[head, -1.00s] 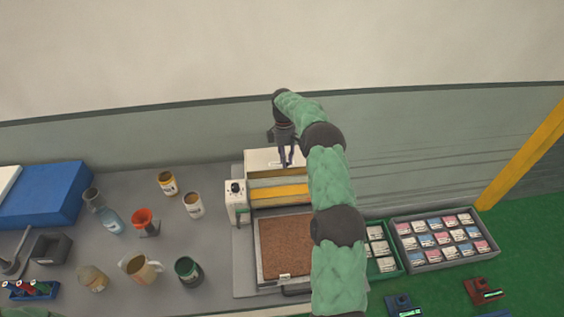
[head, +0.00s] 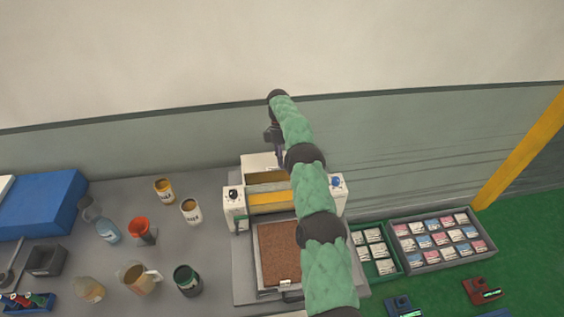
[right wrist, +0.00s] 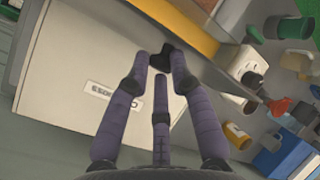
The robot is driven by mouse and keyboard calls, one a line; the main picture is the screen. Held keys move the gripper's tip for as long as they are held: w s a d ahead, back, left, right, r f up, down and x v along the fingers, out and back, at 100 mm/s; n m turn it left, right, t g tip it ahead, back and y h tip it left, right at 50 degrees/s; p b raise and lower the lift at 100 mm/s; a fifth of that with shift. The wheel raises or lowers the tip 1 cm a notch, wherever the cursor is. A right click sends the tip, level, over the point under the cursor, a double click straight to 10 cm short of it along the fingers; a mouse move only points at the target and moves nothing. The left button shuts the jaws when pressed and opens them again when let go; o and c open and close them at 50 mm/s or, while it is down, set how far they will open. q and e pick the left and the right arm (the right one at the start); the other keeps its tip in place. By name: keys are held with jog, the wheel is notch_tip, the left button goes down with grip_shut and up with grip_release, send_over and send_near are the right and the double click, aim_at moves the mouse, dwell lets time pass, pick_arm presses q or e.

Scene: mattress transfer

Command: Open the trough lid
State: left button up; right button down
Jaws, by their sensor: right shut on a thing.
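The trough lid (head: 257,162) is a cream panel at the back of the white machine (head: 235,205), partly hidden by my right arm. In the right wrist view the lid (right wrist: 70,62) fills the left side, with a small printed label. My right gripper (head: 281,164) reaches down to the lid from behind. Its purple fingers (right wrist: 172,58) are shut at the lid's edge; the exact grip point is hidden by the dark fingertips. In front of the lid, a brownish trough strip and a yellow bar (head: 267,199) show. My left gripper is not in view.
A brown-filled tray (head: 278,250) lies in front of the machine. Jars, a red funnel (head: 142,230) and a jug (head: 136,278) stand to the left. Sample boxes (head: 440,240) lie to the right. The wall (head: 400,140) rises close behind.

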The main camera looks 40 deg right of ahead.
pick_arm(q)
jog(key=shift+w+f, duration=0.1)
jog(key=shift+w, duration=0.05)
pick_arm(e)
jog(key=shift+f+g, duration=0.4)
jog(key=shift+f, duration=0.7)
jog(key=c, duration=1.1)
grip_release()
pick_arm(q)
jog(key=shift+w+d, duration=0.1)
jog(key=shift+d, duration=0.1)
pick_arm(e)
jog(key=shift+o, duration=0.2)
jog(key=shift+w+d+f, duration=0.1)
jog(key=shift+d, duration=0.05)
jog(key=shift+w+r, duration=0.15)
jog(key=shift+r, duration=0.1)
